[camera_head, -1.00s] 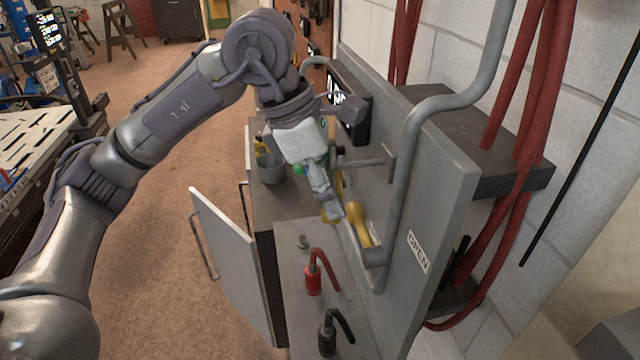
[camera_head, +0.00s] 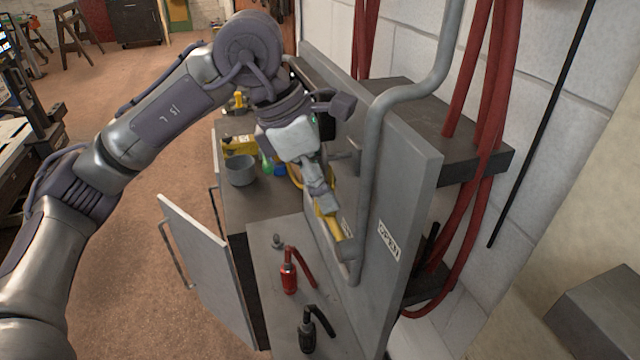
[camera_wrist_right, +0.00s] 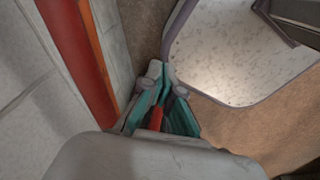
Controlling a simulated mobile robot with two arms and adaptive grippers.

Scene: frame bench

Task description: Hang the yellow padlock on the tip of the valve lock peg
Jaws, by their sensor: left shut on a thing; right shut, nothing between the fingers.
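My left gripper (camera_head: 321,194) is at the grey upright panel, its fingers in front of a yellow valve lever (camera_head: 331,221). It is shut on a small yellow piece that I take for the padlock. That piece is mostly hidden by the fingers and blends with the lever, so its shackle cannot be made out. I cannot pick out the lock peg's tip, nor tell whether the padlock touches it. My right gripper (camera_wrist_right: 160,88) shows only in the right wrist view, shut and empty.
A thick grey pipe (camera_head: 374,150) runs up the panel beside an OPEN label (camera_head: 389,239). A grey pot (camera_head: 240,170) and yellow box (camera_head: 240,146) stand behind. A cabinet door (camera_head: 209,270) hangs open.

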